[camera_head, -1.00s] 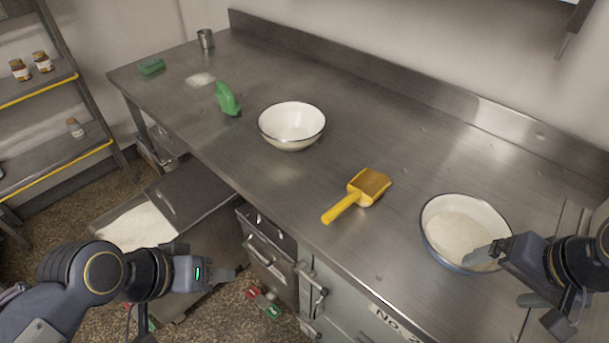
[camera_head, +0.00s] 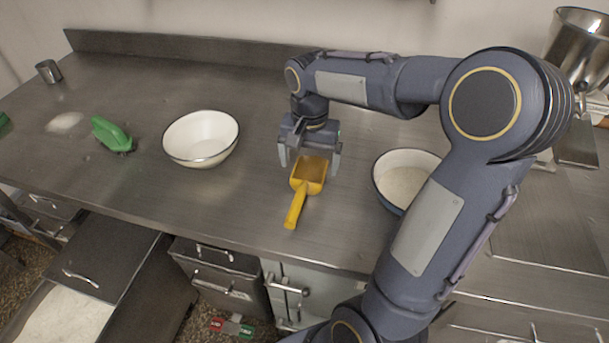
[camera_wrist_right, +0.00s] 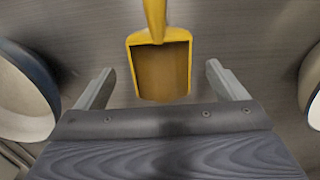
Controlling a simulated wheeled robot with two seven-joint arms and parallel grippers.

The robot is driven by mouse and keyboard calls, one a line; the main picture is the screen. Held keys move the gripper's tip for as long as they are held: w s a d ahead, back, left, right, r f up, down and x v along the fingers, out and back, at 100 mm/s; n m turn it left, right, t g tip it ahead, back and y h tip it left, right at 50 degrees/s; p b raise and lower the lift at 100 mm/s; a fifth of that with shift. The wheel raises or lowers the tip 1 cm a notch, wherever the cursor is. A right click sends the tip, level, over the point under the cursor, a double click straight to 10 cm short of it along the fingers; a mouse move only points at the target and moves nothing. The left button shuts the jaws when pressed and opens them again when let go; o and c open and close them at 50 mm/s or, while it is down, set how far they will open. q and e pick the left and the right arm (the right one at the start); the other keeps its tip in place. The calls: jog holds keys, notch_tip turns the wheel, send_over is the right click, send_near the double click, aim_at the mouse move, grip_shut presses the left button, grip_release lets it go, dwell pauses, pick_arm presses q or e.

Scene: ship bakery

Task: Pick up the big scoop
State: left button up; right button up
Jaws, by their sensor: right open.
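The big scoop (camera_head: 308,177) is yellow, with a square open pan and a straight handle. It lies on the steel counter between two white bowls, its handle pointing toward the front edge. My right gripper (camera_head: 309,165) is open at the far end of the scoop's pan, with a finger to either side. In the right wrist view the scoop (camera_wrist_right: 160,38) shows ahead of the open fingers of the right gripper (camera_wrist_right: 158,88), handle at the top, and nothing is held. Whether the fingers are level with the pan is hard to tell. My left gripper is out of view.
An empty white bowl (camera_head: 201,138) stands left of the scoop. A bowl of white powder (camera_head: 403,180) stands close on its right, partly behind my right arm. A green scoop (camera_head: 111,134) and a metal cup (camera_head: 48,71) are farther left. The steel counter (camera_head: 225,205) is bare in front.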

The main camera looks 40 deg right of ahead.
aim_at(309, 171)
notch_tip(309, 171, down, 3)
jog(key=shift+f, duration=0.2)
jog(key=c, duration=1.1)
jog(key=shift+r, duration=0.1)
jog(key=shift+c, duration=0.2)
